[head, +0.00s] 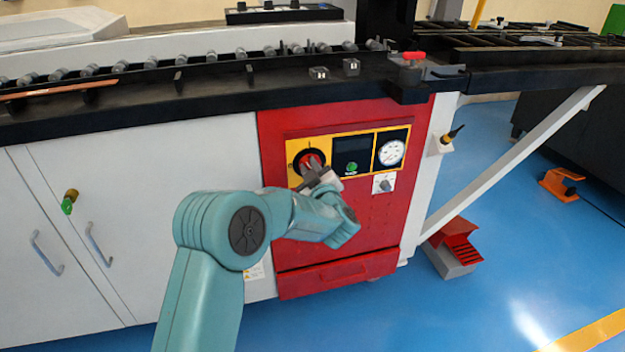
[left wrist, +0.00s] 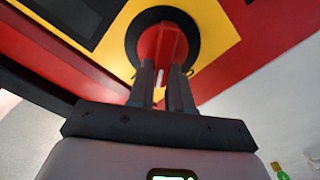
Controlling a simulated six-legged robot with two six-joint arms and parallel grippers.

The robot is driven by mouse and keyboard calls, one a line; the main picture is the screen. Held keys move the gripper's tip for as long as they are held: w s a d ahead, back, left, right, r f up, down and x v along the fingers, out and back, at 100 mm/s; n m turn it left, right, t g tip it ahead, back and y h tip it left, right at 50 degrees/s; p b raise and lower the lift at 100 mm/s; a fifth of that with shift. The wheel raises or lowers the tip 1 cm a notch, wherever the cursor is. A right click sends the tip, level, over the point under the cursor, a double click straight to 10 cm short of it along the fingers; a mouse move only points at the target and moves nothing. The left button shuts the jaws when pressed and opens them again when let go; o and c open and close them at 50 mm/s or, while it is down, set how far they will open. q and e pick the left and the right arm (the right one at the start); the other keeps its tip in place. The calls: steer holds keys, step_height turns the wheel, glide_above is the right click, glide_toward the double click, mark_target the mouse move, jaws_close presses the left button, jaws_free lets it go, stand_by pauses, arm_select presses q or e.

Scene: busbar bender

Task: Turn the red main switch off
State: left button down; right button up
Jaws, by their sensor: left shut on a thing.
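The red main switch (head: 311,159) is a round red knob on a black ring, set in a yellow plate on the red cabinet front. In the left wrist view the switch (left wrist: 166,42) shows its raised red grip bar, with a white mark at its lower end. My left gripper (head: 316,172) reaches it from below and in front. In the left wrist view its two dark fingers (left wrist: 163,75) stand on both sides of the grip bar, shut on it. The fingers hide part of the knob in the head view. My right gripper is not in view.
Right of the switch are a dark display with a green button (head: 352,167), a round gauge (head: 391,153) and a small grey selector (head: 385,185). The black machine bed (head: 215,92) juts out above. A red foot pedal (head: 455,248) stands on the blue floor at right.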

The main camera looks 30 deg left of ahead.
arm_select(q)
steer(key=shift+s+a+f+n+b, duration=0.1)
steer(key=shift+f+n+b, duration=0.15)
steer(key=shift+n+b, duration=1.75)
steer(key=shift+s+a+f+n+b, duration=0.1)
steer(key=shift+f+n+b, duration=0.2)
steer(key=shift+n+b, duration=1.7)
steer(key=shift+s+a+f+n+b, duration=0.1)
steer(key=shift+f+n+b, duration=0.15)
steer(key=shift+n+b, duration=1.75)
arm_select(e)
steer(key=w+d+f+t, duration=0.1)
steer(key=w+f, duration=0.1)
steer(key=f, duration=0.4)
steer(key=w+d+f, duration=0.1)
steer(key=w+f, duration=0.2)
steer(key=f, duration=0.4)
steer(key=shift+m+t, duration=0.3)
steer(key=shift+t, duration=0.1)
arm_select(q)
steer(key=shift+b, duration=0.3)
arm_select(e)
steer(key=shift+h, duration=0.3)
arm_select(q)
steer(key=c, duration=1)
jaws_free()
steer(key=shift+m, duration=0.3)
steer(key=shift+c, duration=0.2)
steer(key=shift+d+r, duration=0.1)
